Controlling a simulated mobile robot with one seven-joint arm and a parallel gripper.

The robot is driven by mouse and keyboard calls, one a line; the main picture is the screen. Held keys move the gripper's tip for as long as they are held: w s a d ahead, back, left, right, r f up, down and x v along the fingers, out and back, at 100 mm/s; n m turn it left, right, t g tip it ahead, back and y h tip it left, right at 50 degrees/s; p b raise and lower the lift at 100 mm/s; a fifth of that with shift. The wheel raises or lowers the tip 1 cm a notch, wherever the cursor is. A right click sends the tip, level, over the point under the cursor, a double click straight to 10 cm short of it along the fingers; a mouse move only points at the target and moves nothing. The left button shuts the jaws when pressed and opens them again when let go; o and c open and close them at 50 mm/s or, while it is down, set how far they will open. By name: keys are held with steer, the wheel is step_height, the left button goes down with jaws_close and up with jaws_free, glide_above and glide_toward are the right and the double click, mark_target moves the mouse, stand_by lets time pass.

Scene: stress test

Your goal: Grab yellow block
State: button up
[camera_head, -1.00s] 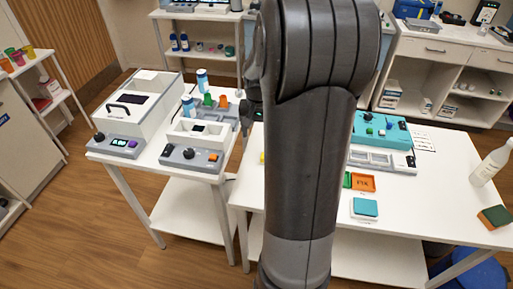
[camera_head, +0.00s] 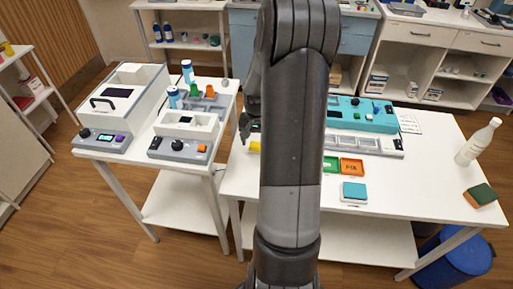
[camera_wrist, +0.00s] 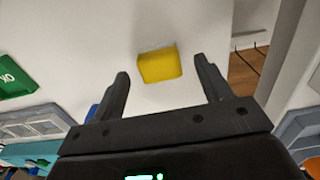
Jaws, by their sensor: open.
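The yellow block (camera_wrist: 160,65) lies on the white table in the wrist view, close to the table's edge. It sits between and a little beyond the two fingertips of my gripper (camera_wrist: 163,80). My gripper is open, with nothing between its fingers, and does not appear to touch the block. In the head view a small part of the yellow block (camera_head: 254,147) shows at the left of the white table (camera_head: 400,205). My own arm covers the middle of that view and hides much around the block.
In the head view a teal device (camera_head: 350,113), an orange tray (camera_head: 351,166), a teal-topped box (camera_head: 354,192), a white bottle (camera_head: 478,142) and a sponge (camera_head: 481,195) stand on the table. A side table with machines stands left.

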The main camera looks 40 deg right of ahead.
steer(key=shift+f, duration=1.3)
steer(key=shift+c, duration=0.4)
steer(key=c, duration=1)
steer(key=shift+r, duration=0.15)
